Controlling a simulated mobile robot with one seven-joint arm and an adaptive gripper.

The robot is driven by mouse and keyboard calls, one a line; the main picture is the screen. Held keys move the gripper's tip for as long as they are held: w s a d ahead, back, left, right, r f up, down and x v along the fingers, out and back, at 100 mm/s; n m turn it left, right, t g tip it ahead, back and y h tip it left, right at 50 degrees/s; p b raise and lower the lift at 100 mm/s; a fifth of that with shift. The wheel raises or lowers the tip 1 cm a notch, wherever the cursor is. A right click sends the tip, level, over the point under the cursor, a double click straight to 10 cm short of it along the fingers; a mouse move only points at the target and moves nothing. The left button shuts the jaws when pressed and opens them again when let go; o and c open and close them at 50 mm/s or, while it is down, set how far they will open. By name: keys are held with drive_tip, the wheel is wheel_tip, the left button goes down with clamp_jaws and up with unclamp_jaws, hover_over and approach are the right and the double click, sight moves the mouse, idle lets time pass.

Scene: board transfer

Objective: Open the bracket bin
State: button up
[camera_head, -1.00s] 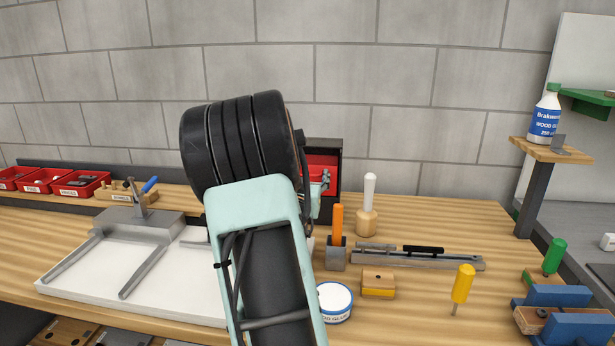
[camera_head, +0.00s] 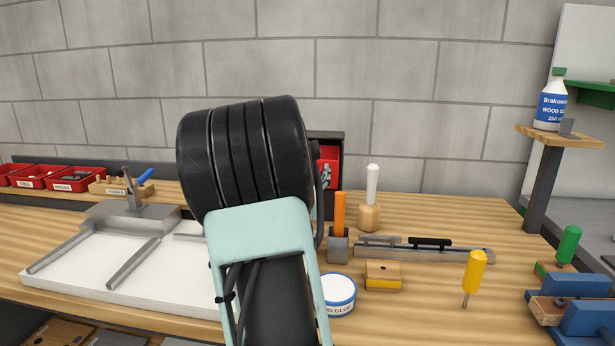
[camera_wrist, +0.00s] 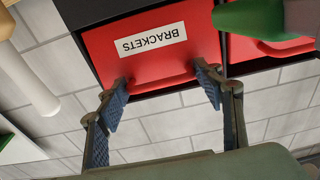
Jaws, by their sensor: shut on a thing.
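The bracket bin (camera_wrist: 110,60) is red, with a white "BRACKETS" label upside down in the wrist view. It sits in a dark cabinet (camera_head: 338,136). The bin's red front (camera_head: 331,158) partly shows in the head view, right of my arm. My gripper (camera_wrist: 163,82) has one finger at each side of the bin's front edge and is shut on its handle area. The exact contact is hard to make out. In the head view my arm hides most of the gripper and the cabinet's left part. I cannot tell how far the bin is out.
Another red bin (camera_wrist: 262,48) lies beside it, with a blurred green thing (camera_wrist: 248,18) in front. A white-handled tool (camera_head: 371,190), an orange-handled tool (camera_head: 339,212) and a glue tub (camera_head: 338,294) stand right of my arm. A white board (camera_head: 100,262) lies left.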

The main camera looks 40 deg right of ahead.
drive_tip(key=shift+f, duration=0.4)
drive_tip(key=o, duration=1.7)
drive_tip(key=shift+r, duration=0.1)
drive_tip(key=shift+r, duration=0.1)
wheel_tip(320, 180, up, 10)
